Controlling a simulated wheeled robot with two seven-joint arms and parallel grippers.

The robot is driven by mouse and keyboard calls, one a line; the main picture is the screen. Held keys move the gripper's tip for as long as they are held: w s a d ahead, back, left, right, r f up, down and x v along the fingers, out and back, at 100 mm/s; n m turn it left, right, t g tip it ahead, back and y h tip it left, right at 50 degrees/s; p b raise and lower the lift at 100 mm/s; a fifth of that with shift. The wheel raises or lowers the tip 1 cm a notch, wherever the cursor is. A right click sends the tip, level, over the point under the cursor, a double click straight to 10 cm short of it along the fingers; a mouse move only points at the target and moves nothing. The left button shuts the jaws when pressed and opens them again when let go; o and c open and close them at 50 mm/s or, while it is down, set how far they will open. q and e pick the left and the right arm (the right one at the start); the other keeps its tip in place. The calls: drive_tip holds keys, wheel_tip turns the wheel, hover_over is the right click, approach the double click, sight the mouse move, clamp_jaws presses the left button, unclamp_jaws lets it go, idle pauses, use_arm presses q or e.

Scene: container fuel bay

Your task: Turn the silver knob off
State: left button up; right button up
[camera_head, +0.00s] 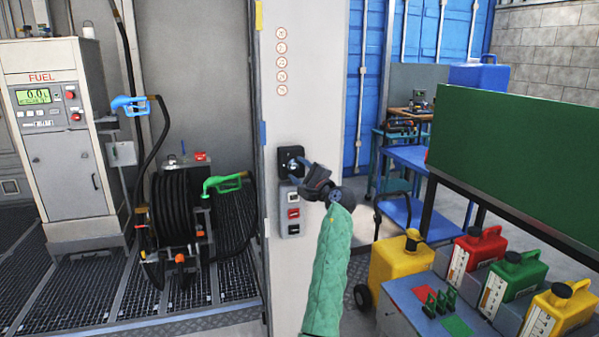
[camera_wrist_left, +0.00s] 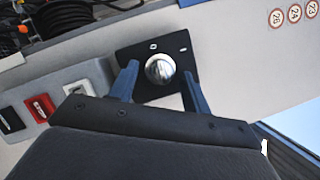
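The silver knob (camera_wrist_left: 160,69) is round and sits on a black square plate (camera_wrist_left: 152,52) with two small white marks above the knob. In the head view, the black plate (camera_head: 287,155) is on the pale pillar, and the knob is partly hidden by my left gripper (camera_head: 299,170). In the left wrist view, my left gripper (camera_wrist_left: 158,84) has its two blue-grey fingers apart, one on each side of the knob. A small gap shows between each finger and the knob. My right gripper is in neither view.
Below the plate is a grey switch panel (camera_head: 290,224) with white, red and black switches. A fuel pump (camera_head: 55,135) and hose reel (camera_head: 172,215) stand left. A green board (camera_head: 515,130) and coloured cans (camera_head: 475,255) are right.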

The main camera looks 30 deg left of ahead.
use_arm(q)
drive_tip(key=shift+d+f, duration=0.1)
drive_tip(key=shift+d, duration=0.15)
drive_tip(key=b+v, duration=0.2)
drive_tip(key=v, duration=0.5)
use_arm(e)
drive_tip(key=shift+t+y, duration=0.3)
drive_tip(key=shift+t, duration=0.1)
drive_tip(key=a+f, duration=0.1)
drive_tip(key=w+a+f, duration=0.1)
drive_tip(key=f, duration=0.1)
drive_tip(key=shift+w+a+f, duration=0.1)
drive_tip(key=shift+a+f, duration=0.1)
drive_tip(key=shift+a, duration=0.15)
use_arm(q)
drive_tip(key=shift+d, duration=0.1)
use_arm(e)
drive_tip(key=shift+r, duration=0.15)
